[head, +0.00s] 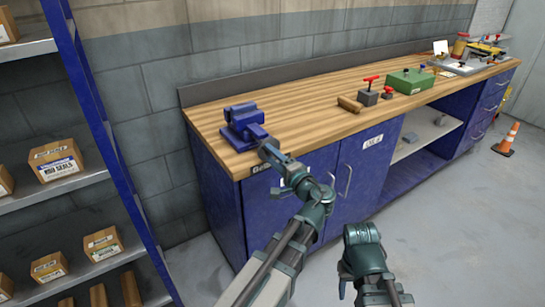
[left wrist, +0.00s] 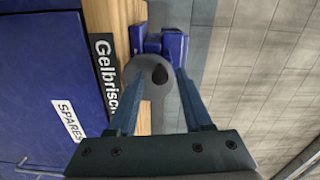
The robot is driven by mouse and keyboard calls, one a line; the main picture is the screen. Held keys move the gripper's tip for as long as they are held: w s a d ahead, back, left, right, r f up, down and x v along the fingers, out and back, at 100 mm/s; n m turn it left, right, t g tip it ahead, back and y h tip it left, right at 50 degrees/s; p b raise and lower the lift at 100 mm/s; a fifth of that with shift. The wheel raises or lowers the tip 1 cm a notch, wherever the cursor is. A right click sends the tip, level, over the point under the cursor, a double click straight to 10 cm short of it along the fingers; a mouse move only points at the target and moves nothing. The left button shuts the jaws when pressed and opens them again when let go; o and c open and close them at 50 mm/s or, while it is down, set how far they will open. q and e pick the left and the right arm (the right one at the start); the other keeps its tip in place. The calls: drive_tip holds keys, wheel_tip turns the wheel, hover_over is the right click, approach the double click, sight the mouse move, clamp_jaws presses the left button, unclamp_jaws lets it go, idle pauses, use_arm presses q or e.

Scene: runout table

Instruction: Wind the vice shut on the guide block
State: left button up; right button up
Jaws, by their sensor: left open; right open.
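The blue vice (head: 243,124) stands at the left end of the wooden bench top, by its front edge. My left gripper (head: 266,150) is just in front of it, and the gripper hides part of the vice's front. In the left wrist view, the open fingers of my left gripper (left wrist: 158,100) stand on either side of a grey rounded part with a dark oval spot (left wrist: 148,70), apparently the vice's handle. I cannot tell whether they touch it. Blue vice parts show beyond it. I cannot make out a guide block in the jaws.
On the bench (head: 290,116) are a wooden piece (head: 350,104), a grey block with a red handle (head: 368,96) and a green box (head: 410,80). A blue shelf rack (head: 95,100) stands at the left. An orange cone (head: 508,139) is on the floor at right.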

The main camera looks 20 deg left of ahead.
use_arm(q)
drive_tip(key=n, duration=0.5)
drive_tip(key=shift+n, duration=0.9)
drive_tip(key=n, duration=0.4)
drive_tip(key=shift+n, duration=0.3)
drive_tip(key=shift+c, duration=0.2)
clamp_jaws()
